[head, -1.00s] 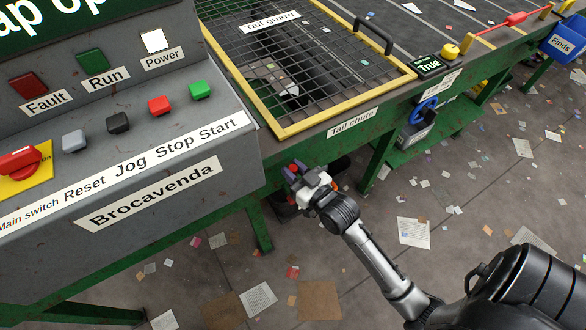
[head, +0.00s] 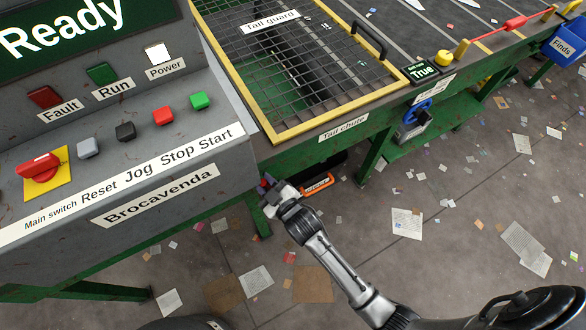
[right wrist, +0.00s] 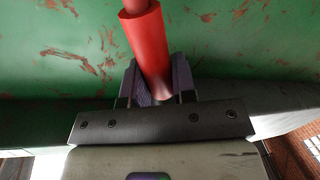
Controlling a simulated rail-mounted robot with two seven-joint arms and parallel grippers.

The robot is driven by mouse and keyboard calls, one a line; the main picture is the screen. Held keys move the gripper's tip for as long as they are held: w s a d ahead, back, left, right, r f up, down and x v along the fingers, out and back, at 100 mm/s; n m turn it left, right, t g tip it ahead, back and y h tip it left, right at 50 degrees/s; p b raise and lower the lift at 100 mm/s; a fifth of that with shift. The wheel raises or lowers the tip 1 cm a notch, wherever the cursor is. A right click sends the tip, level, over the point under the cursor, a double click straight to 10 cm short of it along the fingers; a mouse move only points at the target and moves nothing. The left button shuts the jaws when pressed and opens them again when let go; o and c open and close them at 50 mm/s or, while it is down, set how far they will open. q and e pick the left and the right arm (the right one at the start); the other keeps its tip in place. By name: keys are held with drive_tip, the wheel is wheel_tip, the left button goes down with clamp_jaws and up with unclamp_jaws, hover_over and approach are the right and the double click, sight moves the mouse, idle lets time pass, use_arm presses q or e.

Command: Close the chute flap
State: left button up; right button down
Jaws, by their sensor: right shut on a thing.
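My right gripper (head: 269,186) is low beside the green frame, below the tail chute label (head: 343,129). In the right wrist view its fingers (right wrist: 158,80) are shut on a red round handle (right wrist: 144,38). The handle runs up in front of a scratched green panel (right wrist: 230,40). The chute flap itself is not clearly visible in the head view; the frame edge and my gripper hide that area. The display (head: 75,28) reads "Ready". My left gripper is not in view.
The control panel (head: 200,172) with its buttons is left of my gripper. The yellow-edged tail guard (head: 340,115) lies above. An orange bar (head: 317,184) is just right of the gripper. A green table leg (head: 372,160) stands farther right. Scraps litter the floor.

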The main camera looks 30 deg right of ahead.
drive_tip(key=shift+f, duration=0.15)
drive_tip(key=shift+a, duration=0.1)
drive_tip(key=c, duration=1.4)
unclamp_jaws()
drive_tip(key=o, duration=0.5)
drive_tip(key=shift+a, duration=0.15)
drive_tip(key=shift+c, duration=0.2)
drive_tip(key=shift+s, duration=0.25)
drive_tip(key=p+v, duration=0.2)
drive_tip(key=v, duration=1.1)
drive_tip(key=shift+s+p, duration=0.2)
drive_tip(key=shift+p, duration=0.2)
